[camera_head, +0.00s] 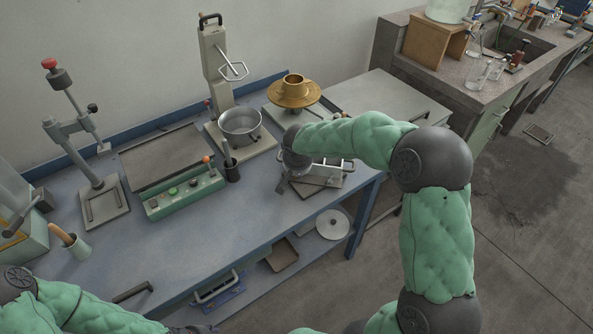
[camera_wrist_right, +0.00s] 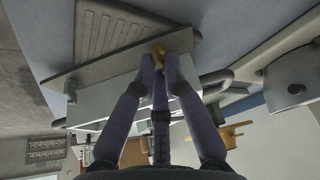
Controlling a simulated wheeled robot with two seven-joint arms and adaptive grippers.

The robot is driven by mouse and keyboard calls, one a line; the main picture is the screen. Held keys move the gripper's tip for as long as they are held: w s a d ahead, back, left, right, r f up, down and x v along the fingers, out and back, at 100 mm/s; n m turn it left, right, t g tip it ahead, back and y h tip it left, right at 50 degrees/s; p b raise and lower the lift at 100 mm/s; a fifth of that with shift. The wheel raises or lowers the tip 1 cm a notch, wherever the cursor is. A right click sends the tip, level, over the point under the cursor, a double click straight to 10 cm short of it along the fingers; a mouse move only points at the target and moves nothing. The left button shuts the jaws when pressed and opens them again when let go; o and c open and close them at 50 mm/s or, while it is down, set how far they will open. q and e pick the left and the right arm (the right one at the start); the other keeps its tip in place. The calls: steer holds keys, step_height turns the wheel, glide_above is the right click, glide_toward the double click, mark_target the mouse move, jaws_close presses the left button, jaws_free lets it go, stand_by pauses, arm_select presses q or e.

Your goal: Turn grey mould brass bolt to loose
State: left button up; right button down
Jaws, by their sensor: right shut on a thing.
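The grey mould (camera_head: 325,178) sits near the right end of the blue bench, partly hidden behind my right arm and hand. In the right wrist view the mould (camera_wrist_right: 105,103) shows as a grey box with a flat grooved plate beside it. The brass bolt (camera_wrist_right: 158,49) is a small gold piece at the plate's edge, mostly covered by my fingers. My right gripper (camera_wrist_right: 160,60) is shut on the brass bolt, its dark fingers closed around it. In the head view my right gripper (camera_head: 283,184) points down at the mould. My left arm shows at the lower left, its gripper out of sight.
A metal pot (camera_head: 240,124) on a stand and a brass wheel (camera_head: 294,92) stand behind the mould. A green control box (camera_head: 184,193) and a dark cup (camera_head: 231,170) are to the left. The front middle of the bench is clear.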

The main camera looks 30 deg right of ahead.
stand_by(0.3)
steer(key=c, duration=1.3)
jaws_free()
steer(key=shift+r, duration=0.15)
steer(key=shift+v, duration=3.9)
